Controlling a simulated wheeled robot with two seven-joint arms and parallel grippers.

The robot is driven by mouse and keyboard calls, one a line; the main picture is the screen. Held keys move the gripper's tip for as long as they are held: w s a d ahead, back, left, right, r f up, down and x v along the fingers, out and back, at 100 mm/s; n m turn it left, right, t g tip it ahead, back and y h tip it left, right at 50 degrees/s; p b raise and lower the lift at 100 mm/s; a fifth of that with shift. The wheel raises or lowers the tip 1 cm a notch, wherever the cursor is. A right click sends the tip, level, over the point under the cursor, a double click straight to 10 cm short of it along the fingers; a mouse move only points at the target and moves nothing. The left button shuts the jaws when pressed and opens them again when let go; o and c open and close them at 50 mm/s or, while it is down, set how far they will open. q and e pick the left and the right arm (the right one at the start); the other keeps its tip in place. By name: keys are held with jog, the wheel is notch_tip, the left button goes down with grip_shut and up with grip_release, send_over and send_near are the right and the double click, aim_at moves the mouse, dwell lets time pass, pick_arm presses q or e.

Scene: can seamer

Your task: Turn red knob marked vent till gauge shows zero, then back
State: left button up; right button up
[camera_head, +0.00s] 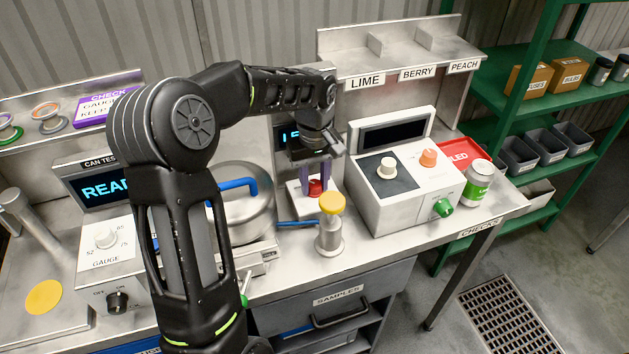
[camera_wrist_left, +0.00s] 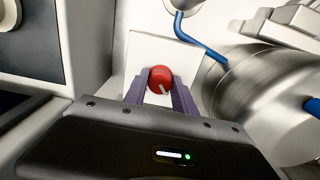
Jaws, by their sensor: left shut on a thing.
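The red knob (camera_head: 315,187) sits on a small white box between the steel pot and the white control box. It also shows in the left wrist view (camera_wrist_left: 160,78), round, with a pale pointer mark slanting down to the right. My left gripper (camera_head: 317,180) reaches down from above, its purple fingers shut on the knob's two sides; the fingers show in the left wrist view too (camera_wrist_left: 160,92). A dark display (camera_head: 290,134) with cyan characters stands behind, partly hidden by my left wrist, and I cannot read its value. The vent label is not legible. My right gripper is not in view.
A steel pot with a blue handle (camera_head: 237,185) stands left of the knob. A yellow-topped steel cylinder (camera_head: 330,240) stands just in front. The white control box (camera_head: 400,190) is at the right, with a green-labelled can (camera_head: 478,184) beside it.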

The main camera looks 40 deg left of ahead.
pick_arm(q)
grip_shut()
jog(key=shift+m, duration=0.5)
jog(key=m, duration=0.2)
jog(key=shift+m, duration=0.4)
jog(key=m, duration=0.8)
jog(key=shift+m, duration=2.1)
jog(key=o, duration=1.1)
grip_release()
